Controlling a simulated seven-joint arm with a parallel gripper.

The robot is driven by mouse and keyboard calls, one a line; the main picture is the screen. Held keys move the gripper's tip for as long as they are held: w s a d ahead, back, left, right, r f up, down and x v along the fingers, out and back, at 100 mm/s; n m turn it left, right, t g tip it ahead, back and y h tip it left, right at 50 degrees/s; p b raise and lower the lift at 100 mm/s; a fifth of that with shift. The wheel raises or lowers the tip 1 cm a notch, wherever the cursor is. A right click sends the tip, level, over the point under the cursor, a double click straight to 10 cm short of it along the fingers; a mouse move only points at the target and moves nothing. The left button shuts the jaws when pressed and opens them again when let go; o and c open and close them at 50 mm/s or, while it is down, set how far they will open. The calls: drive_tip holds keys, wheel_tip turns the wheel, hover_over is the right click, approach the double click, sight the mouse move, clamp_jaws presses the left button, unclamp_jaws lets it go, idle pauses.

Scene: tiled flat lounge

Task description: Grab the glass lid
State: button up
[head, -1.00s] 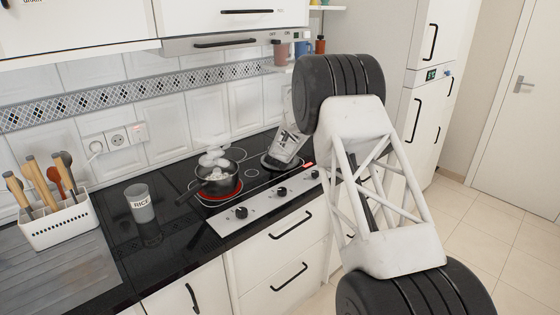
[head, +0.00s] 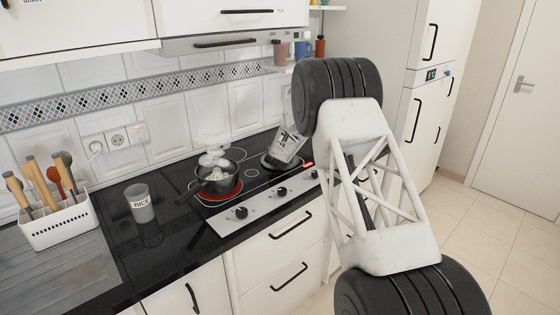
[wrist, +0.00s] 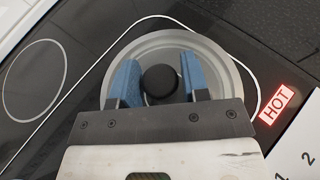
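The glass lid (wrist: 222,58) is round with a grey rim and a black knob (wrist: 159,82). It lies on the black hob beside the red HOT sign in the wrist view. In the head view only a dark edge of the lid (head: 270,164) shows beneath my gripper. My gripper (wrist: 160,80) is over the lid, with its blue fingers apart, one on each side of the knob. I cannot tell whether the fingertips touch the knob. The near part of the lid is hidden by the gripper body.
A dark pot (head: 217,178) with white contents and steam stands on a glowing ring left of my gripper. A RICE cup (head: 140,203) and a white utensil holder (head: 60,224) are farther left. Knobs (head: 282,191) line the hob's front. The tiled wall is behind.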

drive_tip(key=c, duration=0.7)
drive_tip(key=shift+r, duration=0.15)
drive_tip(key=shift+r, duration=0.7)
drive_tip(key=shift+s+d+r, duration=0.1)
drive_tip(key=shift+s+r, duration=0.1)
drive_tip(key=shift+r, duration=0.35)
drive_tip(key=shift+s+r, duration=0.2)
drive_tip(key=shift+r, duration=0.3)
drive_tip(key=s+d+r, duration=0.1)
drive_tip(key=s+d, duration=0.2)
drive_tip(key=s, duration=1.1)
drive_tip(key=shift+s+d+r, duration=0.15)
drive_tip(key=shift+s, duration=0.25)
